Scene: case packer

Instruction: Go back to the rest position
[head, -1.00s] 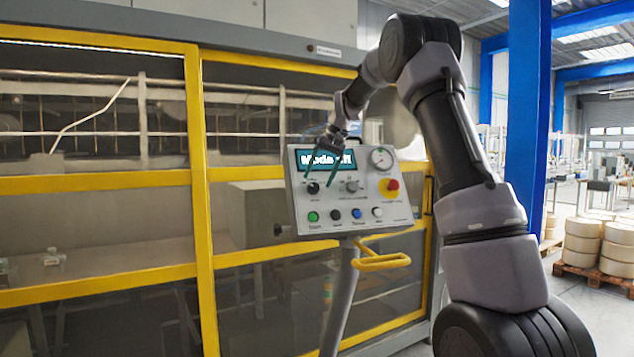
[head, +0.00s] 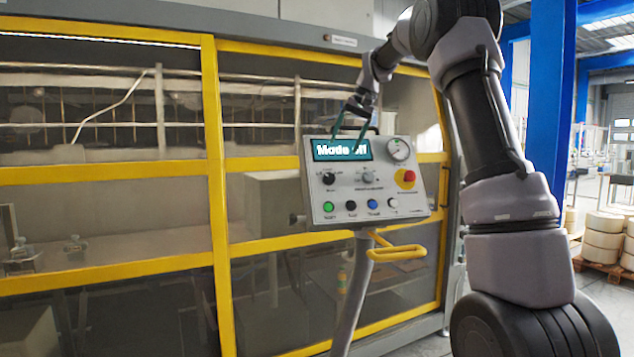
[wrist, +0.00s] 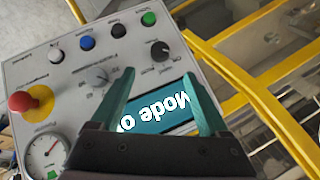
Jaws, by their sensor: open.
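My gripper (head: 349,134) is open and empty, with its two teal fingers pointing down in front of the top of the control panel (head: 427,208). In the wrist view the gripper (wrist: 160,95) shows its fingers spread on either side of the panel's display (wrist: 165,112). In the head view the display (head: 342,149) reads "Mode off". A dark selector knob (head: 328,178) and a grey knob (head: 367,177) sit below it. A red emergency button on yellow (head: 406,178) is at the right under a gauge (head: 399,149). I cannot tell the exact gap between the fingers and the panel.
A row of green, black, blue and white buttons (head: 351,205) runs along the panel's bottom. The yellow-framed machine (head: 213,180) stands behind. A blue pillar (head: 549,110) and stacked rolls (head: 603,235) are at the right.

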